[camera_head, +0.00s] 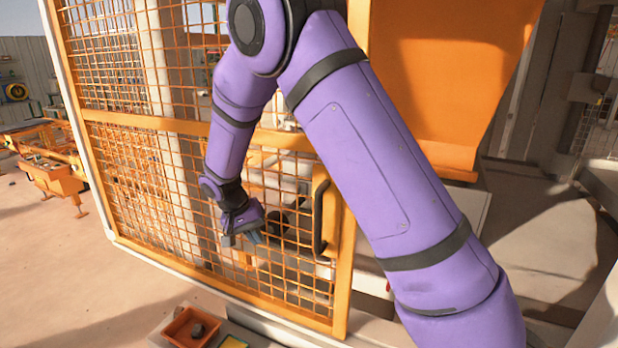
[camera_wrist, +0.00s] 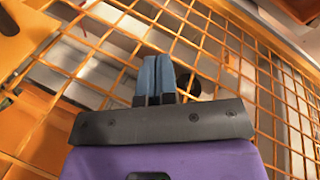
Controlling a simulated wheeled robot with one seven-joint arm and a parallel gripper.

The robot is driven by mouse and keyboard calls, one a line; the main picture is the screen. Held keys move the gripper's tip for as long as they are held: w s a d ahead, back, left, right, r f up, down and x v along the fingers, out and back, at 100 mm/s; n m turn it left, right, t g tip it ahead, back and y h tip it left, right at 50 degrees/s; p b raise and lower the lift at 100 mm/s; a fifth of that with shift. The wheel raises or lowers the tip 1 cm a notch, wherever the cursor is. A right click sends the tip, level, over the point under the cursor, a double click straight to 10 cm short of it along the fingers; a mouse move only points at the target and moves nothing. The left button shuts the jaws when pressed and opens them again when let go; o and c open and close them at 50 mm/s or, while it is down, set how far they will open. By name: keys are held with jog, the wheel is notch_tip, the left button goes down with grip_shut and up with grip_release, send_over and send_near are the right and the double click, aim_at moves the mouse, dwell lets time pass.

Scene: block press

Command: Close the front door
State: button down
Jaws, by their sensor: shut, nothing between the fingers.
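The front door is an orange frame with wire mesh (camera_head: 165,128); it stands across the left and middle of the head view. Its right edge has a dark upright handle (camera_head: 320,218), left of my upper arm. My gripper (camera_head: 256,238) is shut and empty, in front of the mesh and left of the handle. In the wrist view the blue-grey fingers (camera_wrist: 155,78) are together, pointing at the orange mesh (camera_wrist: 225,55). I cannot tell whether the fingertips touch the mesh. My arm hides part of the door's upper right area.
An orange panel (camera_head: 440,75) stands behind my arm at the right. A small orange tray (camera_head: 190,328) holding a dark piece lies at the bottom, below the door. An orange bench (camera_head: 52,178) is at the far left.

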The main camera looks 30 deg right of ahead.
notch_tip(320, 180, up, 17)
jog(key=s+m+h, duration=0.1)
jog(key=s+m, duration=0.1)
jog(key=m, duration=0.2)
jog(key=m+g+h, duration=0.1)
jog(key=m, duration=0.2)
send_near(310, 175)
jog(key=f, duration=0.2)
jog(key=s+f, duration=0.2)
jog(key=f, duration=0.1)
jog(key=shift+d+f, duration=0.35)
jog(key=shift+d, duration=0.05)
jog(key=shift+s+d+f, duration=0.15)
jog(key=shift+s+d, duration=0.3)
jog(key=shift+s, duration=0.1)
jog(key=shift+s+d+f, duration=0.2)
jog(key=shift+s+d, duration=0.3)
jog(key=shift+s, duration=0.1)
jog(key=shift+s+d+f, duration=0.15)
jog(key=shift+s+d, duration=0.15)
jog(key=shift+s, duration=0.05)
jog(key=shift+s, duration=0.1)
